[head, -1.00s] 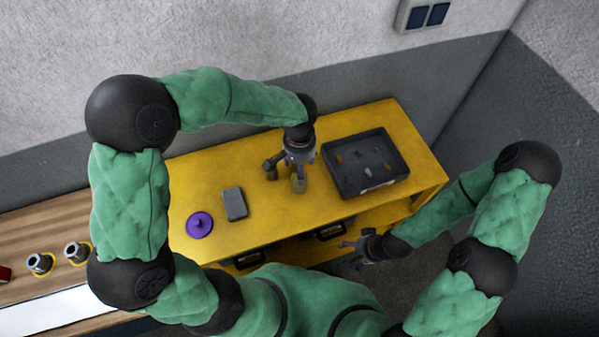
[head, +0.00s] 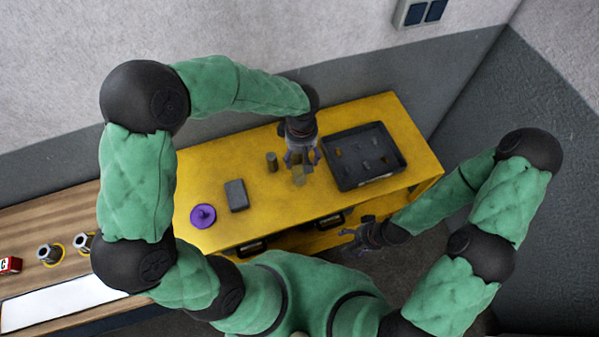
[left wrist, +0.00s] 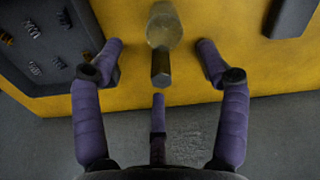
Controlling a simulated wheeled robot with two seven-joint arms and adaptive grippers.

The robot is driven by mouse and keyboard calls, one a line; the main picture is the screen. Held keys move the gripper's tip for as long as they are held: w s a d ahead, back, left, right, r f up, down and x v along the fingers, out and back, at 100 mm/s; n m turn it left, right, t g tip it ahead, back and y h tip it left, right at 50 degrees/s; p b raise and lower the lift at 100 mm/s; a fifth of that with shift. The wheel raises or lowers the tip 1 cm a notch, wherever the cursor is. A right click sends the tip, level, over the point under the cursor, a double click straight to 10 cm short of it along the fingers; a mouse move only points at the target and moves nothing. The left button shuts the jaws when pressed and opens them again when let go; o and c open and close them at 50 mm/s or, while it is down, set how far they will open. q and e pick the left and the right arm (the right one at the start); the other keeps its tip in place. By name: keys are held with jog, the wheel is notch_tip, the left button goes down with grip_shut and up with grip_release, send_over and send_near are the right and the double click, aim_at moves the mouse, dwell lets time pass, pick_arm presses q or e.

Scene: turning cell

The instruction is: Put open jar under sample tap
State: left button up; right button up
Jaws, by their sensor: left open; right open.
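A small translucent yellowish object, probably the jar (head: 300,178), stands on the yellow table just below my left gripper (head: 302,160). In the left wrist view the same object (left wrist: 163,27) shows a wide round part and a narrower faceted part. My left gripper (left wrist: 160,75) is open, its purple fingers spread to either side of it without visible contact. A purple disc with a knob, probably a lid (head: 203,215), lies at the table's left end. My right gripper (head: 356,238) is open and empty in front of the table. I cannot make out a sample tap for certain.
A dark tray (head: 335,178) with small items lies right of the left gripper. A wooden bench (head: 88,196) with metal cylinders adjoins at left. A wall is behind.

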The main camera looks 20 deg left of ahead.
pick_arm(q)
jog(key=n, duration=0.5)
send_over(300, 175)
jog(key=s, duration=0.1)
jog(key=f, duration=0.6)
jog(key=shift+d+f+p, duration=0.3)
jog(key=shift+d, duration=0.05)
jog(key=f, duration=0.4)
jog(key=shift+s+a, duration=0.25)
jog(key=shift+s, duration=0.1)
jog(key=shift+f, duration=0.6)
jog(key=c, duration=1.2)
jog(key=shift+r, duration=0.1)
jog(key=shift+c, duration=0.2)
